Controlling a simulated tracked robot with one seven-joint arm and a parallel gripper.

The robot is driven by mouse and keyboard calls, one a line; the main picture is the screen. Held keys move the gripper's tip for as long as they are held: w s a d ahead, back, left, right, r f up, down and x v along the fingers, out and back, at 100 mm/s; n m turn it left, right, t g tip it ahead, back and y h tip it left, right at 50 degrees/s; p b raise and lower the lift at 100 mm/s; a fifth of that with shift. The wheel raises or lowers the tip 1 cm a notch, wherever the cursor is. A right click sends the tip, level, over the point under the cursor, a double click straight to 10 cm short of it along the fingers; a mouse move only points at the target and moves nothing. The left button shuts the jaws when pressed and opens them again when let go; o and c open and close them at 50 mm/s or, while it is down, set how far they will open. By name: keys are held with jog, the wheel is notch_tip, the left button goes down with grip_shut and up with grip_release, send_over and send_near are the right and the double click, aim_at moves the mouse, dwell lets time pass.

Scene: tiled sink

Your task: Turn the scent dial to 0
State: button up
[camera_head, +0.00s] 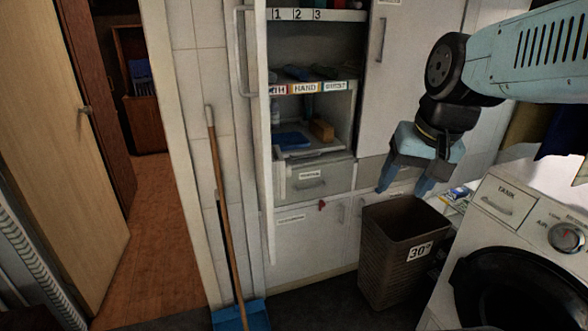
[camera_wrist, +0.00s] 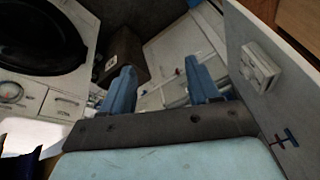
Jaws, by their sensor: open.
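No dial in view has a readable "scent" label. A round dial (camera_head: 566,237) sits on the washing machine front (camera_head: 470,230) at the right of the head view, and its setting is too small to read. In the wrist view a round dial (camera_wrist: 11,91) shows at the left edge. A small pale box-like fixture (camera_wrist: 260,68) is on a white panel at the right of the wrist view; I cannot tell whether it has a dial. My gripper (camera_head: 404,186) is open and empty, pointing down above and beside the basket, left of the machine. Its blue fingers (camera_wrist: 159,66) are apart.
A brown basket (camera_head: 395,262) marked 30° stands left of the machine. An open cabinet with labelled shelves (camera_head: 315,88) is mid-view, with its open door (camera_head: 265,130) edge-on. A broom (camera_head: 228,215) leans left of it. The doorway floor (camera_head: 150,220) at left is clear.

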jog(key=w+a+f+m+g+y, duration=0.15)
jog(key=w+f+m+y, duration=0.25)
jog(key=w+m+y, duration=0.4)
jog(key=w+a+f+m+g+y, duration=0.1)
jog(key=w+f+m+g+y, duration=0.15)
jog(key=w+m, duration=0.45)
jog(key=w+a+f+m+g+y, duration=0.15)
jog(key=w+f+m+y, duration=0.35)
jog(key=w, duration=0.6)
jog(key=s+a+y, duration=0.1)
jog(key=s+a, duration=0.1)
jog(key=a, duration=1.1)
jog(key=shift+a+r, duration=0.15)
jog(key=shift+r, duration=0.25)
jog(key=shift+y, duration=0.25)
jog(key=c, duration=1)
